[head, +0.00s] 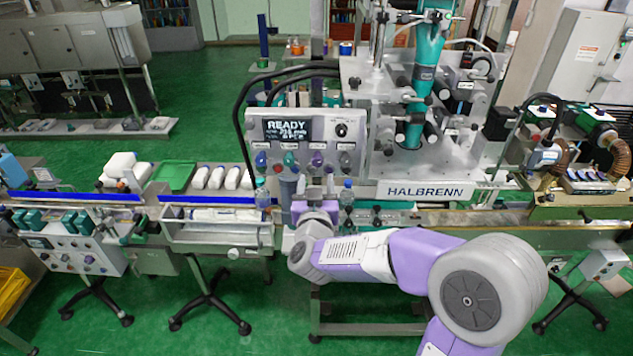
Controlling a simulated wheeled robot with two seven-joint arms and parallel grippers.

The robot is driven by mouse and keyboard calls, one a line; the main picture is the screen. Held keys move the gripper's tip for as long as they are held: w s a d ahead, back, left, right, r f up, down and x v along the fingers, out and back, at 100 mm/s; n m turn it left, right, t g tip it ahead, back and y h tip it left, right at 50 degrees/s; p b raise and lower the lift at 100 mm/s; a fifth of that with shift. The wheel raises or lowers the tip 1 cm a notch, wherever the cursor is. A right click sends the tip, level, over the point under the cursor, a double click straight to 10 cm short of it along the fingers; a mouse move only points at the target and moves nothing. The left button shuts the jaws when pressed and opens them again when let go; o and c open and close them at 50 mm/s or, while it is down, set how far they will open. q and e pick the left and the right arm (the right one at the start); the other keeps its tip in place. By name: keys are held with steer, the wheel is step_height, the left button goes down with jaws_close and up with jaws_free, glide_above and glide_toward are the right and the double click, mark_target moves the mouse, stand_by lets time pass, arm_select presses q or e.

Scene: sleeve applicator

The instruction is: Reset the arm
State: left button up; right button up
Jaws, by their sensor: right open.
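My right arm, purple and grey, comes in from the lower right and reaches to the front of the sleeve machine. My right gripper (308,187) is at its far end, just below the control panel (300,135), with its jaws open and nothing seen between them. The jaws are small and partly merge with the machine parts behind. The panel has a lit display (285,129) reading "READY", a black knob (341,130) and a row of coloured knobs. I cannot tell whether the gripper touches the panel. My left gripper is not in view.
Small clear bottles (347,194) stand close to my right gripper. The HALBRENN machine (430,190) stands behind my arm.

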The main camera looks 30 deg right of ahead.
steer(key=shift+f, duration=0.1)
steer(key=s+a+f+n+g+y+b, duration=0.1)
steer(key=a+f+n+g+y+b, duration=0.25)
steer(key=f, duration=1.35)
steer(key=s+a+f+g+y+b, duration=0.1)
steer(key=a+f+g+y+b, duration=0.35)
steer(key=f, duration=1.25)
steer(key=s+a+f+g+y+b, duration=0.2)
steer(key=s+a+f, duration=0.4)
steer(key=s+f, duration=0.5)
steer(key=s+a+f+g+y+b, duration=0.2)
steer(key=s+a+f+g, duration=0.3)
steer(key=s+f, duration=0.5)
step_height(320, 180, down, 4)
steer(key=shift+s+a+r+y, duration=0.15)
steer(key=shift+s+a+y, duration=0.25)
steer(key=shift+a+y, duration=0.45)
